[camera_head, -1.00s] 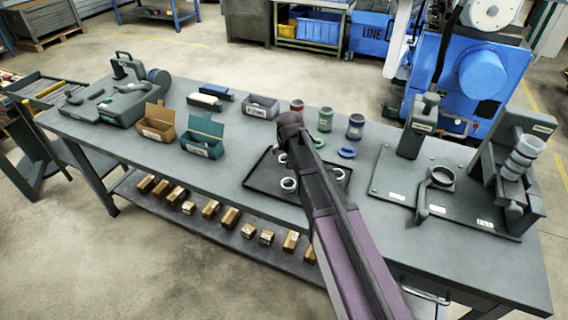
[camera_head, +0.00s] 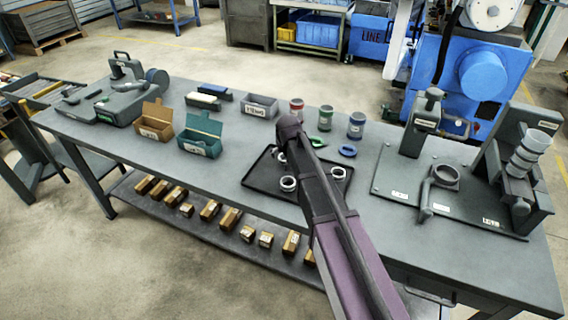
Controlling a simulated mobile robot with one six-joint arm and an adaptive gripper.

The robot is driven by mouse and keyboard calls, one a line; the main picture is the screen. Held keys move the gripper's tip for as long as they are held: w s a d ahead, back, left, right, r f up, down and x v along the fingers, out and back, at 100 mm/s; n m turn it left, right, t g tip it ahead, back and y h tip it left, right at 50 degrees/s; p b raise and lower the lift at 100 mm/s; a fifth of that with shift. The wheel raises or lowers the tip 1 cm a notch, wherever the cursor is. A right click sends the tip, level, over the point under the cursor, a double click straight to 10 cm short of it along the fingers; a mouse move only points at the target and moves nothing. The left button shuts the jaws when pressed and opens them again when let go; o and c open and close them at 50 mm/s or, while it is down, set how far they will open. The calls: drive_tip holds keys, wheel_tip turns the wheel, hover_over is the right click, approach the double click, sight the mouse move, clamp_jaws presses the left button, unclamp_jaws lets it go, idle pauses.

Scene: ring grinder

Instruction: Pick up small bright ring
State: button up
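Several small bright rings lie on a black tray (camera_head: 262,181) in the middle of the workbench. One bright ring (camera_head: 288,183) lies left of my arm, and another bright ring (camera_head: 338,172) lies right of it. Part of another ring shows near the tray's back, beside my arm. My arm reaches over the tray from the lower right, and its dark upper part covers the tray's middle. My gripper's fingers are hidden behind my arm, so I cannot see whether they hold anything.
Behind the tray stand red, green and blue-marked cups (camera_head: 356,125), with a green ring and a blue ring (camera_head: 347,151) nearby. A grey box (camera_head: 259,107), a teal box (camera_head: 200,137) and an orange box (camera_head: 153,122) stand left. A fixture plate (camera_head: 398,194) with upright parts fills the right.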

drive_tip(key=shift+w+a+f+b, duration=0.1)
drive_tip(key=shift+w+f+b, duration=0.1)
drive_tip(key=shift+f, duration=0.15)
drive_tip(key=shift+w+f+b, duration=0.1)
drive_tip(key=shift+f+b, duration=0.1)
drive_tip(key=shift+f, duration=0.1)
drive_tip(key=c, duration=1.2)
